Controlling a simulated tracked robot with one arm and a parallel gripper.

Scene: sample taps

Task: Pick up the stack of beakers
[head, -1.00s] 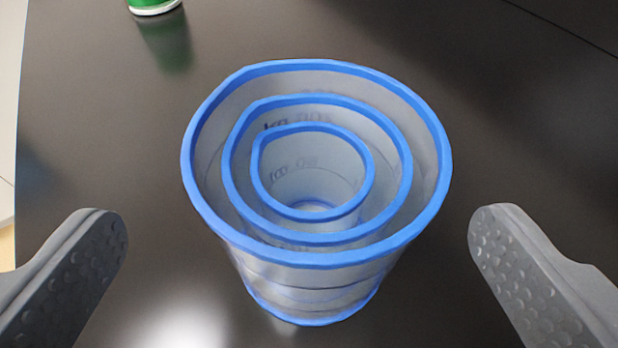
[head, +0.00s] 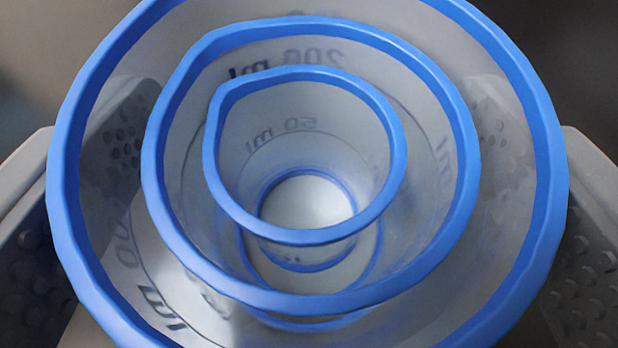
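The stack of beakers (head: 118,250) fills the middle of the head view. It is several clear beakers nested upright, with blue rims and dark volume marks. Three rims show one inside another. My gripper (head: 310,110) is open around the stack, one grey finger on the left and one on the right. Parts of both dimpled fingers show through the clear outer wall. The outer rim hides other parts of the fingers. Whether either finger touches the wall cannot be told. The lower outside of the stack is out of view.
No other object is visible around the stack.

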